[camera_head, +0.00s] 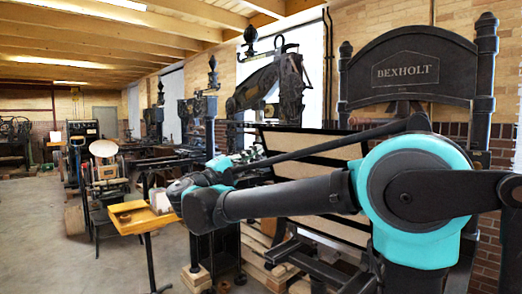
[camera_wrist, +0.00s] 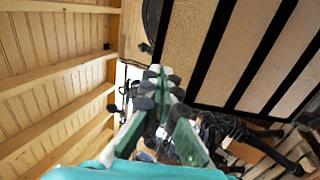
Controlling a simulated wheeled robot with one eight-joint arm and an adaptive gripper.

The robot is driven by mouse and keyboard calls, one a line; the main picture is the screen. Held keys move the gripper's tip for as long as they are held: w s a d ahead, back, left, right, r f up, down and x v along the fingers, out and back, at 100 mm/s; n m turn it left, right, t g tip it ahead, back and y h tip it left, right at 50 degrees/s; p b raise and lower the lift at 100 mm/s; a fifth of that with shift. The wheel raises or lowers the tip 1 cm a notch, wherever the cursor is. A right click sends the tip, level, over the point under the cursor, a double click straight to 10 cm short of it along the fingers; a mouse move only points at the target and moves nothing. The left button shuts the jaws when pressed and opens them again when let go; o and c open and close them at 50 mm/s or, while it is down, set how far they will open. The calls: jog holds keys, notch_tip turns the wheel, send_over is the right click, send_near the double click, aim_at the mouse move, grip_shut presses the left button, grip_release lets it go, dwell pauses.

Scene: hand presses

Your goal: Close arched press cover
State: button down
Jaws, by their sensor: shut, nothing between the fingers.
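The arched press (camera_head: 405,72) stands at the right in the head view, a black iron frame with an arched top lettered "BEXHOLT". Its cover seems to be the black-framed panel with cream strips (camera_head: 300,146), standing raised and tilted behind my arm. My arm hides part of it. The panel (camera_wrist: 245,62) also fills the upper right of the wrist view. My gripper (camera_wrist: 157,85) is shut and empty, its fingertips left of and below the panel's edge, with no clear contact. In the head view my arm reaches left across the panel.
A yellow tray (camera_head: 130,218) on a stand is close to my arm's far end. Other dark presses (camera_head: 272,88) line the wall behind. Wooden blocks and beams (camera_head: 268,268) lie low around the press. Bare floor (camera_head: 60,262) is open at the left.

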aim_at(286, 131)
jog(key=x, duration=1.2)
jog(key=shift+d, duration=0.1)
